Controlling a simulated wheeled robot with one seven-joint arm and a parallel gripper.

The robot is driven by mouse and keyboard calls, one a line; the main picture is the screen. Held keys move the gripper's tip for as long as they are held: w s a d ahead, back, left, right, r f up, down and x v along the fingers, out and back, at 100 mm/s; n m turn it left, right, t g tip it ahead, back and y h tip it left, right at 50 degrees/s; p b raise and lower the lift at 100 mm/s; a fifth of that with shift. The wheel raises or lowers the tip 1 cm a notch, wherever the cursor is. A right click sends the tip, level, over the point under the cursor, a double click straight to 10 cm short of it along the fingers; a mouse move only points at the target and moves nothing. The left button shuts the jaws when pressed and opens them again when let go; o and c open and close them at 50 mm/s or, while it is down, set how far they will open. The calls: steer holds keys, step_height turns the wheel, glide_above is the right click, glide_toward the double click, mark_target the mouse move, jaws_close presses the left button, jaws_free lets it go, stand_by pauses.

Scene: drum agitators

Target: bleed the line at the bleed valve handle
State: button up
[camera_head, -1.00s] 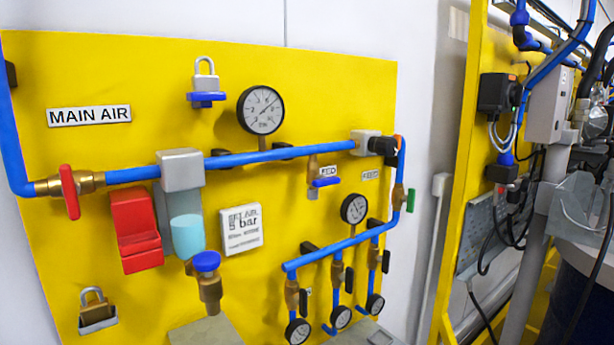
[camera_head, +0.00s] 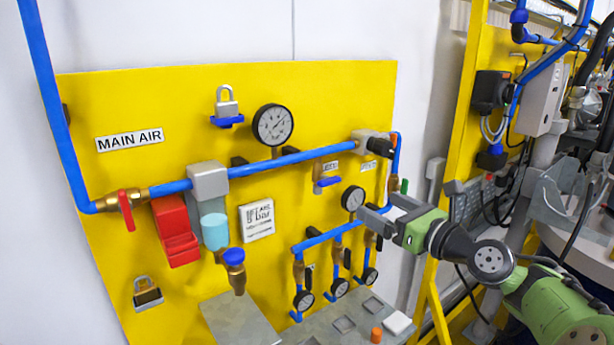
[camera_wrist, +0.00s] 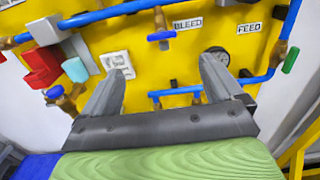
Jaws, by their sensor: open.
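The bleed valve handle (camera_head: 327,183) is a small blue lever on a brass valve below the main blue pipe, beside a small label. It lies roughly level. In the wrist view the blue handle (camera_wrist: 161,36) is just left of the BLEED label (camera_wrist: 188,24), beyond and above the gap between my fingers. My gripper (camera_head: 378,206) is open and empty, to the right of and below the handle in the head view, apart from it. It also shows in the wrist view (camera_wrist: 163,66), with both fingers pointing toward the panel.
The yellow panel (camera_head: 90,180) carries a red-handled valve (camera_head: 126,210), a pressure gauge (camera_head: 272,125) and a lower blue manifold with several small gauges. A green handle (camera_wrist: 291,60) stands right of the FEED label. A grey shelf (camera_head: 240,320) juts out below.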

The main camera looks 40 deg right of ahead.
mark_target(332, 183)
steer(key=w, duration=0.5)
steer(key=w+d, duration=0.1)
steer(key=w, duration=0.4)
steer(key=w+d, duration=0.1)
steer(key=w, duration=0.4)
steer(key=shift+w+f, duration=0.25)
steer(key=shift+w, duration=0.15)
steer(key=c, duration=1)
